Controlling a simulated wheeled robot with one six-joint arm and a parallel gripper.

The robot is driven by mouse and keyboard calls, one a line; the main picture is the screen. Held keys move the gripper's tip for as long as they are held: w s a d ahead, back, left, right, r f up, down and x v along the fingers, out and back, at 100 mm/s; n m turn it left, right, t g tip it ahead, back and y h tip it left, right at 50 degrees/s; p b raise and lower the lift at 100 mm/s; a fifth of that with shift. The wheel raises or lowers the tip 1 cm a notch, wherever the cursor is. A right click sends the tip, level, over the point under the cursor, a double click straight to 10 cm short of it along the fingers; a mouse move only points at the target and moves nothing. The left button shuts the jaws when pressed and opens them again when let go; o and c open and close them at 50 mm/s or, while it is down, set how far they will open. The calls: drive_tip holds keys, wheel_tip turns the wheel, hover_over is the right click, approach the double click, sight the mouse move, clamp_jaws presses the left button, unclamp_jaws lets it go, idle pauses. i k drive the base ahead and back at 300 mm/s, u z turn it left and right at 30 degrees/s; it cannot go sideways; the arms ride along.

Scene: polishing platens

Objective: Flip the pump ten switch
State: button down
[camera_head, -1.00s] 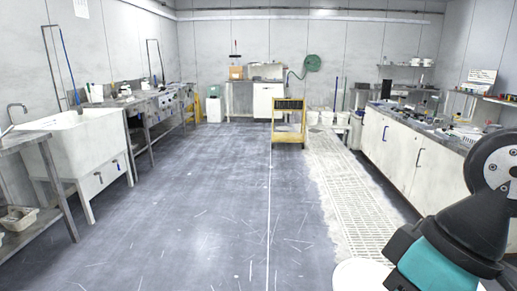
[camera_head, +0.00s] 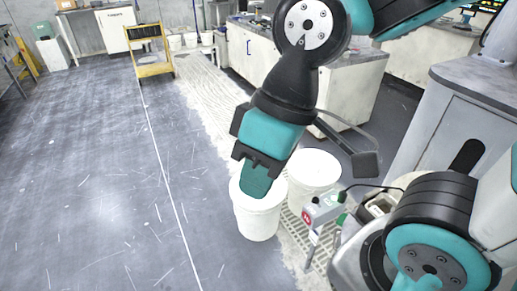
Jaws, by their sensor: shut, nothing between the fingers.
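My gripper (camera_head: 256,188) hangs at the end of my arm near the middle of the view, pointing down. Its teal fingers are together with nothing between them. They overlap a white bucket (camera_head: 260,222) in the picture; I cannot tell whether they touch it. A small grey box (camera_head: 322,208) with a red mark and dark and green parts is to the right of the gripper, low in the view. No label on it is readable, so I cannot tell whether it is the pump ten switch. No other switch is clear enough to name.
A second white bucket (camera_head: 315,170) stands behind the first, on a pale floor grating (camera_head: 215,105). A yellow cart (camera_head: 153,68) is at the back left. White cabinets (camera_head: 255,55) line the back right. A grey cabinet (camera_head: 455,120) is at the right. The left floor is clear.

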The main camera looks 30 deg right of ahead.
sight(316, 200)
drive_tip(key=u, duration=0.05)
drive_tip(key=k, duration=0.65)
drive_tip(key=u, duration=0.45)
drive_tip(key=i, duration=1.2)
drive_tip(key=z, duration=0.75)
